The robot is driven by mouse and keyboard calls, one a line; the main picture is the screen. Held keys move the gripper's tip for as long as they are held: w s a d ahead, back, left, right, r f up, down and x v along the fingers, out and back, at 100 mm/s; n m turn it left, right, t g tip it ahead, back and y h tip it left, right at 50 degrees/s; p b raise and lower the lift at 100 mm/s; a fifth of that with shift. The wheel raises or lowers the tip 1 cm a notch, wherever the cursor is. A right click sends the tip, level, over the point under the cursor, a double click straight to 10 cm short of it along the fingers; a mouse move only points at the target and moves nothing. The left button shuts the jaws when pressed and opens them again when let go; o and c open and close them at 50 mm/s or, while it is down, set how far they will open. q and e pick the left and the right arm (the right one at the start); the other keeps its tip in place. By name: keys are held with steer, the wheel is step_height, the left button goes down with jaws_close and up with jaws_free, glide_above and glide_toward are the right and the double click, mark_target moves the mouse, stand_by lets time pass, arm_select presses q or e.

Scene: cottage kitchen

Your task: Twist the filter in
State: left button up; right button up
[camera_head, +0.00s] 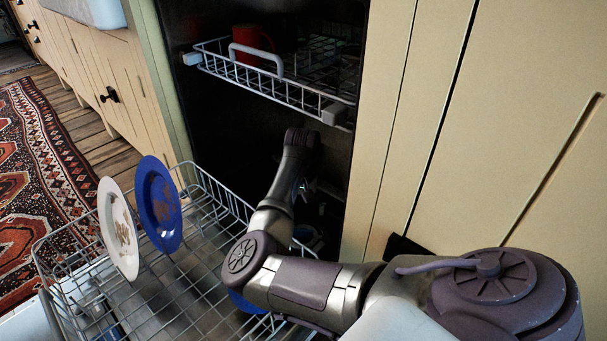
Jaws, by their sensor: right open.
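My right arm reaches over the lower rack into the dark dishwasher tub (265,128). My right gripper (306,190) is at the end of that arm, inside the tub and below the upper rack; it is open, small and mostly in shadow. A dim, bluish, roundish thing (306,234) shows low in the tub, below the gripper. I cannot tell whether it is the filter, how it is seated, or whether the gripper touches it. My left gripper is not in the picture.
The lower rack (205,262) is pulled out, holding a soiled white plate (118,229), a soiled blue plate (158,204) and a blue piece (246,303) partly under my arm. The upper rack (265,88) with a red mug (252,42) hangs above. Cream cabinets (440,130) stand close on the right.

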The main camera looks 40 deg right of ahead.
mark_target(303, 230)
step_height(303, 230, down, 10)
steer(key=b, duration=0.6)
steer(key=shift+r, duration=0.25)
steer(key=c, duration=1.1)
steer(key=shift+r+m+p, duration=0.15)
steer(key=shift+m+p, duration=0.35)
steer(key=shift+p, duration=0.1)
steer(key=shift+c, duration=0.3)
steer(key=shift+m+p, duration=1.1)
steer(key=shift+m, duration=0.2)
